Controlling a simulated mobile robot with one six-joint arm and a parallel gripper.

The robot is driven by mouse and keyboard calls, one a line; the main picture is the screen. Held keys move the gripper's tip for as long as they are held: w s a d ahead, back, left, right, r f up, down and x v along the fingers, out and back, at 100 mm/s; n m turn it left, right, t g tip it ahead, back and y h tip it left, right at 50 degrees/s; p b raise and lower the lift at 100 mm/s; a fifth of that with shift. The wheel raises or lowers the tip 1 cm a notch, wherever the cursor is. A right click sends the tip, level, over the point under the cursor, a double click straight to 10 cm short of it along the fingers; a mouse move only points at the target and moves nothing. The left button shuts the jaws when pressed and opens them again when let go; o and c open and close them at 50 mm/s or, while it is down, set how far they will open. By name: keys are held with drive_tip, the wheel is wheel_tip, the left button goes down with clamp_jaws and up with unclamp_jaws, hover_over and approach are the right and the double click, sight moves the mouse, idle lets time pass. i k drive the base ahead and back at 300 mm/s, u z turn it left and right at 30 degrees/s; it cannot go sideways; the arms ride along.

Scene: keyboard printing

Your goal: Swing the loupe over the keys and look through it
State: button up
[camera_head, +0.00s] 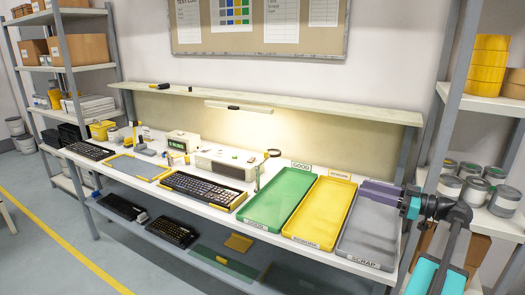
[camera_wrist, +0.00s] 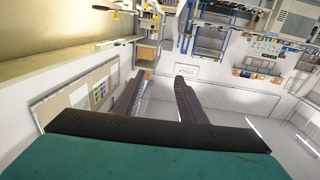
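A keyboard (camera_head: 203,188) with dark keys lies on the middle of the white workbench. What looks like the loupe, a small dark ring (camera_head: 273,153), stands on a thin post just right of the keyboard, by the green tray. It is small in the head view, and its lens cannot be made out. My gripper (camera_head: 367,190) is above the grey tray at the bench's right end, well to the right of the ring. In the wrist view its two dark fingers (camera_wrist: 157,90) stand apart with nothing between them. The loupe and keys cannot be made out in the wrist view.
A green GOOD tray (camera_head: 282,198), a yellow REWORK tray (camera_head: 325,207) and a grey SCRAP tray (camera_head: 368,240) fill the bench's right part. A grey box (camera_head: 222,163) stands behind the keyboard. A shelf (camera_head: 270,105) runs above the bench. A rack with paint cans (camera_head: 473,190) stands at right.

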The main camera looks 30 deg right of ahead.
sight(267, 156)
drive_tip(key=u, duration=0.05)
drive_tip(key=i, duration=1.65)
